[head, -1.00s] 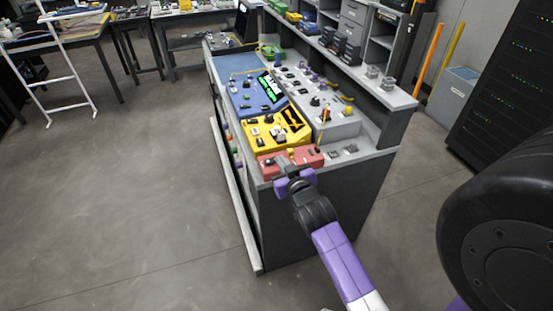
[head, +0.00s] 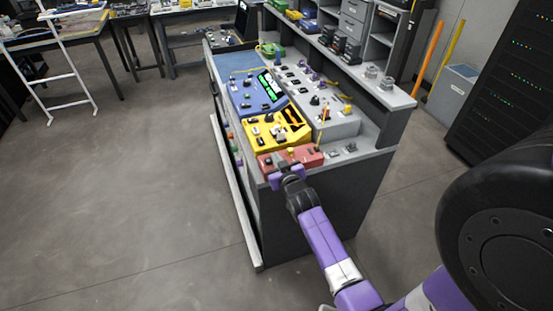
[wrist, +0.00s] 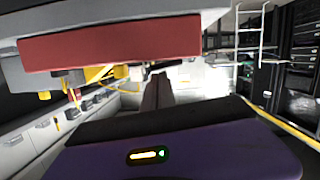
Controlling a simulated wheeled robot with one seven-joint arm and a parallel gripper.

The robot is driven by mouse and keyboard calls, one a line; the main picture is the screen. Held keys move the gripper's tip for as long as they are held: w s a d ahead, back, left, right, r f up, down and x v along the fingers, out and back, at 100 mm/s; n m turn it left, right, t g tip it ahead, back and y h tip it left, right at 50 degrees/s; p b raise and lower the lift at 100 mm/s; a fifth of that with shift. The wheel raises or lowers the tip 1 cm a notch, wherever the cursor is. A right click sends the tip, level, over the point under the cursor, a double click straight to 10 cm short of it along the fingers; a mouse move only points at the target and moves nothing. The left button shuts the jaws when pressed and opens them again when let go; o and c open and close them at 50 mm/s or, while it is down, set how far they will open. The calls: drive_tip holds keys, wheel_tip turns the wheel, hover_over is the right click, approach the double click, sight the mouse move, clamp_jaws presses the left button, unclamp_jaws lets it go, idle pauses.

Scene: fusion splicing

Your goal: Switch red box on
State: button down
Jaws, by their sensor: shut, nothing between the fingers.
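The red box (head: 308,156) sits at the near end of the bench, in front of the yellow box. In the wrist view its plain red side (wrist: 125,42) fills the upper left. My gripper (head: 286,171) is at the near edge of the red box in the head view, covering part of its front. In the wrist view, the dark fingers of my gripper (wrist: 157,92) are together and empty, beside and below the red side. I cannot tell whether they touch the box. The switch on the red box cannot be made out clearly.
A yellow box (head: 278,131) and a blue box (head: 256,94) with a lit green display stand in a row behind the red box. A grey raised panel (head: 335,125) with knobs runs along their right. The floor (head: 130,190) left of the bench is clear.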

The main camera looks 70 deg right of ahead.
drive_tip(key=shift+s+f+b, duration=0.1)
drive_tip(key=shift+f+b, duration=0.55)
drive_tip(key=shift+b, duration=0.15)
drive_tip(key=shift+s+d+f, duration=0.15)
drive_tip(key=shift+s+f, duration=0.05)
drive_tip(key=shift+s, duration=0.15)
drive_tip(key=r+p, duration=0.2)
drive_tip(key=r, duration=0.3)
drive_tip(key=shift+s+r, duration=0.1)
drive_tip(key=shift+s, duration=0.1)
drive_tip(key=b+v, duration=0.1)
drive_tip(key=v, duration=0.8)
drive_tip(key=shift+s+r+b, duration=0.15)
drive_tip(key=shift+s+b, duration=0.1)
drive_tip(key=shift+b, duration=0.05)
